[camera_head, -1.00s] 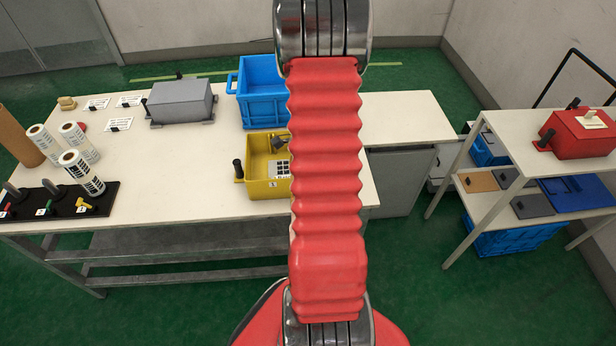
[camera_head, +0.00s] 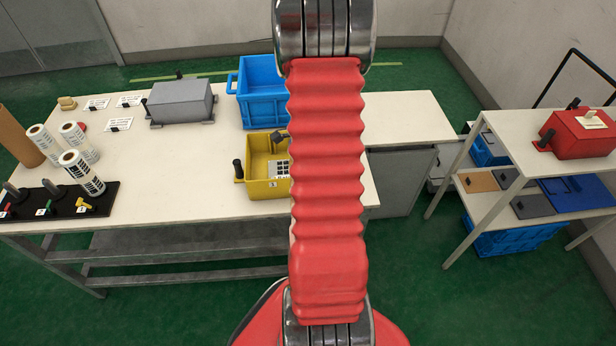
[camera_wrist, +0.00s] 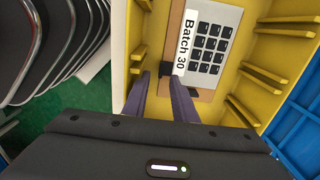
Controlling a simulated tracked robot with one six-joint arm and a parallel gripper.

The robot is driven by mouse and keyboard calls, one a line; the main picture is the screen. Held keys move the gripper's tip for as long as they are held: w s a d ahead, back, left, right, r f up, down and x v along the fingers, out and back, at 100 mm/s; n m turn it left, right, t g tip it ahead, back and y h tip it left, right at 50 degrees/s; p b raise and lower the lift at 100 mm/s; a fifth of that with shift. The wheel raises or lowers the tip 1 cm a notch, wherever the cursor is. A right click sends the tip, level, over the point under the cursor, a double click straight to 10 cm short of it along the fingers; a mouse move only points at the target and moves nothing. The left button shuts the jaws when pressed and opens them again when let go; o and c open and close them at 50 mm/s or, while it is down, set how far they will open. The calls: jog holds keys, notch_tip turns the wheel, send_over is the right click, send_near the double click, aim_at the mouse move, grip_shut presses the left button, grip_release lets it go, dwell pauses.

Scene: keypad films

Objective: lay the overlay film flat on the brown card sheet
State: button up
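The overlay film (camera_wrist: 212,42) is a pale sheet with a grid of black keys and a white "Batch 30" label strip. It lies on the brown card sheet (camera_wrist: 175,20) inside the yellow bin (camera_wrist: 257,50) and looks flat; small gaps under it cannot be judged. The card shows along the film's edges. A black tab (camera_wrist: 184,78) is at the film's near edge. My gripper (camera_wrist: 159,80) is open, its fingers apart, with the right fingertip close to or overlapping the tab in view. In the head view the film (camera_head: 279,169) shows partly, beside my red arm.
The yellow bin (camera_head: 262,189) stands on the white table (camera_head: 200,185), with a blue crate (camera_head: 262,108) behind it and a grey box (camera_head: 180,100) at back left. A shelf with a red box (camera_head: 580,135) is at right.

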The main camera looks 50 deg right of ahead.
notch_tip(320, 180, up, 12)
dwell(0.5)
jog(key=shift+f, duration=0.1)
dwell(0.8)
jog(key=a+n, duration=0.1)
jog(key=n, duration=0.1)
jog(key=s+a+n, duration=0.1)
jog(key=n, duration=0.2)
jog(key=a+n, duration=0.1)
jog(key=n, duration=0.1)
jog(key=shift+s+a, duration=0.3)
jog(key=shift+s, duration=0.1)
jog(key=a+r+n+t, duration=0.2)
jog(key=a+r+n, duration=0.4)
jog(key=a, duration=0.5)
jog(key=a+r+n+t, duration=0.1)
jog(key=a+r+n, duration=0.5)
jog(key=a, duration=0.5)
jog(key=a+r+n+t, duration=0.2)
jog(key=a+r+n, duration=0.4)
jog(key=a, duration=0.5)
jog(key=shift+s+a+n+t, duration=0.2)
jog(key=shift+a+n+t, duration=0.15)
jog(key=shift+n, duration=1.05)
jog(key=shift+r, duration=0.1)
